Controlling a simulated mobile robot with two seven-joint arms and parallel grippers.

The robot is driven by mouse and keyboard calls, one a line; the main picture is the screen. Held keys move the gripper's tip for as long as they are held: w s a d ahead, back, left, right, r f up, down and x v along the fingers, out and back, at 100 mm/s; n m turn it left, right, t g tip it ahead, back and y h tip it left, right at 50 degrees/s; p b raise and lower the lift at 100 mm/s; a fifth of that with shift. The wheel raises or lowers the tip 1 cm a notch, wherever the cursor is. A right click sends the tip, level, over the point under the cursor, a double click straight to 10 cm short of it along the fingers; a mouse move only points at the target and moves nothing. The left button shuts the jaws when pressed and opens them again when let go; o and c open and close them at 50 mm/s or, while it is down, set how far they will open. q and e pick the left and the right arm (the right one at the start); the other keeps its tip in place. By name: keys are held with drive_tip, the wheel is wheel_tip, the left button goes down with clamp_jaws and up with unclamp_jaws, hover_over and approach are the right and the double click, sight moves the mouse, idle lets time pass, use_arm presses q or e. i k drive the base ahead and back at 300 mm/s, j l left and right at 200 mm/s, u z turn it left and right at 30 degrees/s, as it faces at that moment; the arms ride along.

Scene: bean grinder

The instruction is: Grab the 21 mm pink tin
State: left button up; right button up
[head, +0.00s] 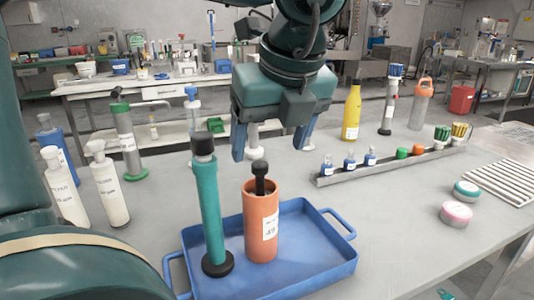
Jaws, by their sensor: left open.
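The pink tin (456,214) is a small round tin with a pale lid, lying flat on the right part of the grey table. A similar teal tin (466,191) lies just behind it. Any size marking on the tins is too small to read. My left gripper (272,142) points down above the middle of the table, its two blue fingers spread apart with nothing visible held. It is well to the left of the pink tin and farther back. My right gripper is not in view.
A blue tray (330,257) holds a tall teal grinder (207,210) and an orange cylinder (261,225). A grey rack (400,163) with small bottles and caps stands behind. White slats (492,180) lie right of the tins. Table is clear between tray and tins.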

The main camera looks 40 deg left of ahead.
sight(455, 215)
drive_tip(key=k+l, duration=0.8)
drive_tip(key=l, duration=0.15)
